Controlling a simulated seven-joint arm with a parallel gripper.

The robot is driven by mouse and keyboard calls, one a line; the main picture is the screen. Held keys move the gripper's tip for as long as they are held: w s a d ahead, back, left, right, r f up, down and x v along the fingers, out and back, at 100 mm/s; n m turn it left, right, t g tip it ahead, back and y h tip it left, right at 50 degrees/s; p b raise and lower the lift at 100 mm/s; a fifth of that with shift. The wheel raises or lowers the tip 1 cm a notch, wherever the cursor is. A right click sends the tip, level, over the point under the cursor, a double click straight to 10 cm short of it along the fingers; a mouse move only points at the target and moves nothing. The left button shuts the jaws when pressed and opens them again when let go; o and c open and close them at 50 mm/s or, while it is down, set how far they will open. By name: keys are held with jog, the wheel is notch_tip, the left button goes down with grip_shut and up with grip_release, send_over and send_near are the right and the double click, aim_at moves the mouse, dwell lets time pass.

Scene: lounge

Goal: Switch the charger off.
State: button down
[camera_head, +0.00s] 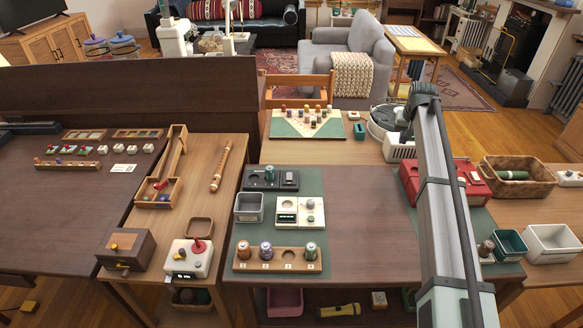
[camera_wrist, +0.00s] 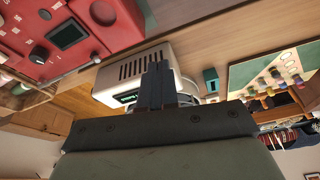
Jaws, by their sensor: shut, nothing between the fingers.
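Either could be the charger; I cannot tell which, and the switch position is too small to read. My gripper (camera_wrist: 157,70) is shut and empty. In the wrist view it is in front of a white vented box (camera_wrist: 135,75) with a green display, well to the right of both units. In the head view my arm partly hides that box (camera_head: 398,152).
A wooden rack (camera_head: 277,260) with several cells stands in front of the cream unit. A grey tray (camera_head: 249,207) sits left of it. The brown tabletop (camera_head: 365,225) between is clear.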

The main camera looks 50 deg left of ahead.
jog(key=s+a+n+g, duration=0.1)
jog(key=s+a+g, duration=0.1)
jog(key=s+a, duration=1.2)
notch_tip(320, 180, up, 2)
jog(key=n+h, duration=0.2)
send_over(289, 174)
jog(key=shift+w+a+r+g, duration=0.1)
jog(key=shift+g, duration=0.3)
notch_tip(289, 174, down, 14)
jog(key=shift+w+f, duration=0.1)
jog(key=shift+f, duration=0.15)
